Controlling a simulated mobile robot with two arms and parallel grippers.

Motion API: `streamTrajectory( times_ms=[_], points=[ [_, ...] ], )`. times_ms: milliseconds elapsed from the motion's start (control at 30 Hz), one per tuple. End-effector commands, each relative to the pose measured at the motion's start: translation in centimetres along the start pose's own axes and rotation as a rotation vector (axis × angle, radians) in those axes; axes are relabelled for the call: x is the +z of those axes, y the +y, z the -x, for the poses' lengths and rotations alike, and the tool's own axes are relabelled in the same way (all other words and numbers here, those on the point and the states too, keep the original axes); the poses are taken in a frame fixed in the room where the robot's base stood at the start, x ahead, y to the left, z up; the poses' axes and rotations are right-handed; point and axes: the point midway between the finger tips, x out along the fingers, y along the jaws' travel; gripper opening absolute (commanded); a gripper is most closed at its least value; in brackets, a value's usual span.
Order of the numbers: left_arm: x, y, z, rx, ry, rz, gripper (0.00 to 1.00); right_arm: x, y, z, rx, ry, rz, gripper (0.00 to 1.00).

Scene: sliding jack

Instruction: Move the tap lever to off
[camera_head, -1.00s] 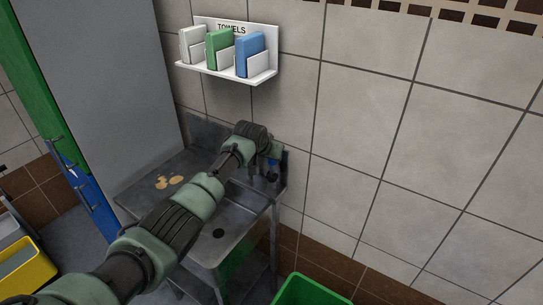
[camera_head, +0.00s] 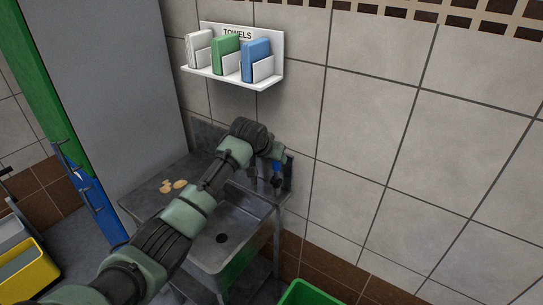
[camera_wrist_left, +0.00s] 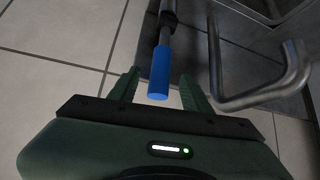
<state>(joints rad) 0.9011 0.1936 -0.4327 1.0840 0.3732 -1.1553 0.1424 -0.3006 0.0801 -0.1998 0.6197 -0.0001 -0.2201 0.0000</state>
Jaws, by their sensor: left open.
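The tap lever (camera_wrist_left: 160,74) is a metal rod with a blue end in the left wrist view. My left gripper (camera_wrist_left: 159,84) is open, with one finger on each side of the blue end. A gap shows on both sides. The tap's bent metal spout (camera_wrist_left: 296,70) is to the right of the right finger. In the head view my left arm reaches over the sink (camera_head: 238,222) to the wall. A small blue patch (camera_head: 277,167) shows by the gripper there. The tap is mostly hidden. My right gripper is in neither view.
A towel shelf (camera_head: 232,78) with white, green and blue towels hangs on the tiled wall above the arm. Small tan pieces (camera_head: 172,186) lie on the counter left of the basin. A green bin (camera_head: 312,293) stands at lower right, a grey panel (camera_head: 115,80) at left.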

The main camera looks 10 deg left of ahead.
Motion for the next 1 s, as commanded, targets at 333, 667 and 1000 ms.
streamTrajectory(
  times_ms=[333,667,1000],
  points=[
    [0.0,0.0,2.4,0.0,-0.001,0.0,0.49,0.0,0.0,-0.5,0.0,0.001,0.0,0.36],
    [1.3,0.5,2.0,0.007,-0.012,-0.006,0.49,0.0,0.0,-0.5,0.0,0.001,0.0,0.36],
    [21.9,5.8,2.7,0.068,-0.161,-0.059,0.49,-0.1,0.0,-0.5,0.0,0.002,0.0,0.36]
  ],
)
